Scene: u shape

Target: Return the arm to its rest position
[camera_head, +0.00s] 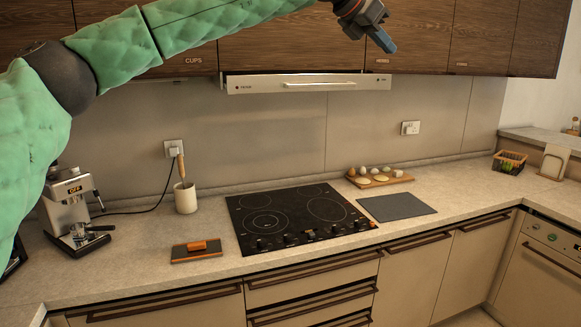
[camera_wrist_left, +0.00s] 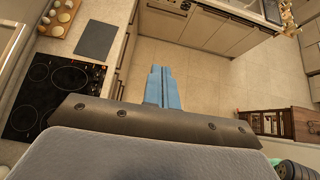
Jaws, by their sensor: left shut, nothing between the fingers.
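My left arm (camera_head: 150,38), in a green quilted cover, reaches across the top of the head view from the left. My right gripper is in neither view.
The wooden upper cabinets (camera_head: 460,35) and the range hood (camera_head: 300,84) are near the arm. Below are a black cooktop (camera_head: 297,216), a dark grey mat (camera_head: 396,206), a tray of eggs (camera_head: 372,184), a utensil crock (camera_head: 186,199) and a coffee machine (camera_head: 72,205). Floor (camera_wrist_left: 215,75) is open.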

